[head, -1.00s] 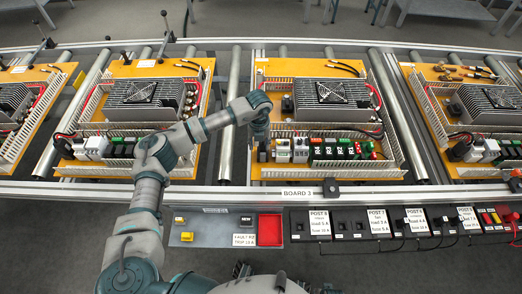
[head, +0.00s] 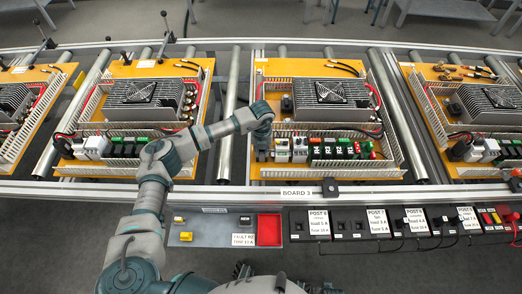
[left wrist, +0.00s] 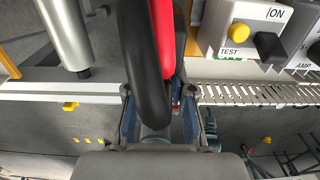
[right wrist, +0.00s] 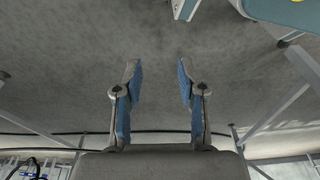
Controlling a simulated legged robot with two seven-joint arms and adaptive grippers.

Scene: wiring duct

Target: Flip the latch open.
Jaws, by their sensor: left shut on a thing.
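In the head view my left gripper (head: 262,150) points down at the left front of the middle board (head: 285,173), beside the row of modules. In the left wrist view the left gripper (left wrist: 167,112) is shut on a thick black and red piece (left wrist: 165,45), which passes between its fingers and hides much of the area behind. I cannot make out a separate latch. My right gripper (right wrist: 157,82) is open and empty over the grey floor in the right wrist view. It does not show clearly in the head view.
A white module (left wrist: 240,30) with a yellow TEST button and a black switch is close by in the left wrist view. White slotted duct (head: 397,150) borders the board. A finned metal unit (head: 330,98) stands behind. A red tray (head: 269,228) is in front.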

